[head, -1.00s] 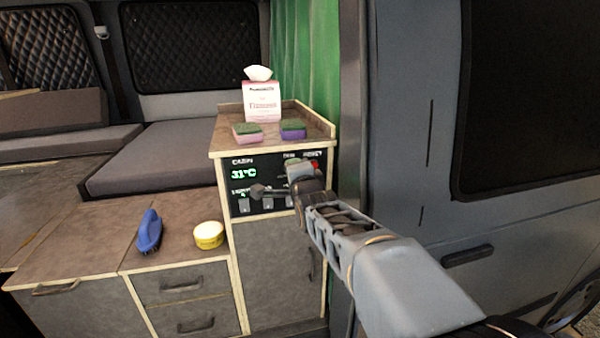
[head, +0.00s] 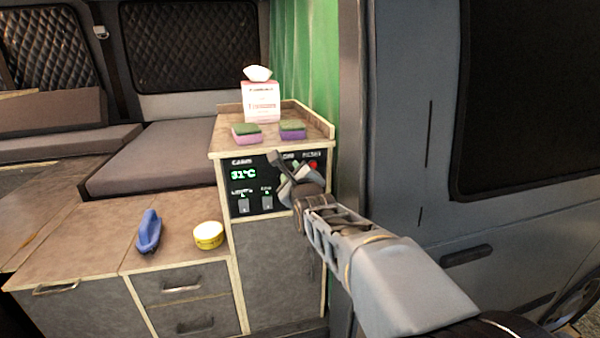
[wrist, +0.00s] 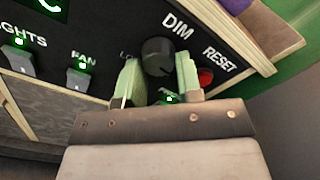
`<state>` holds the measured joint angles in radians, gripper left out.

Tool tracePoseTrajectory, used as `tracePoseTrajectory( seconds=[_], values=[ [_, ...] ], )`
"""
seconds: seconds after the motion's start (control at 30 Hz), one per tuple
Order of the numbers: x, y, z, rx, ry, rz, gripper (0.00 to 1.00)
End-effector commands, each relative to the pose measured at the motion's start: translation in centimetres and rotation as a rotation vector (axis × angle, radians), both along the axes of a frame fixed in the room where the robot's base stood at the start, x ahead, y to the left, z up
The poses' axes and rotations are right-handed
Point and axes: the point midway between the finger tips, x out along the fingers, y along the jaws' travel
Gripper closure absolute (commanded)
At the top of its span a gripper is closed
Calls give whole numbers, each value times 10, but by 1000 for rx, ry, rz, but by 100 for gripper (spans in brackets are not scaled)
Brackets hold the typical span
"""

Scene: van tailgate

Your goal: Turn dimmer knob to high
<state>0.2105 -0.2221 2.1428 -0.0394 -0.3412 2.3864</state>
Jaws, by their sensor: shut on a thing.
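The dark round dimmer knob (wrist: 158,57) sits under the white "DIM" label on the black control panel (head: 240,189). In the wrist view my gripper (wrist: 160,70) has its two pale green fingers on either side of the knob, shut on it. A partly covered label starting with "L" shows left of the knob. I cannot make out a pointer mark on it. In the head view my gripper (head: 298,183) is at the panel's right part and hides the knob.
A red reset button (wrist: 205,77) is close by the right finger. Lights (head: 243,205) and fan (head: 267,201) switches are to the left. Two sponges (head: 246,133) and a tissue box (head: 262,102) stand on the counter above. A blue brush (head: 148,232) and yellow tub (head: 208,235) lie lower left.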

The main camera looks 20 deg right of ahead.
Motion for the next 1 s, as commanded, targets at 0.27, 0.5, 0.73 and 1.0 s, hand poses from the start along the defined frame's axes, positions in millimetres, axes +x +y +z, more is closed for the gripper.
tracePoseTrajectory(
  seconds=[0.27,0.5,0.73,1.0],
  values=[
    [-1,-1,10,203,-66,-4,91],
    [-1,-1,10,319,-90,-5,90],
    [-1,-1,10,374,-102,-5,90],
    [-1,-1,10,389,-106,-5,90]
  ],
)
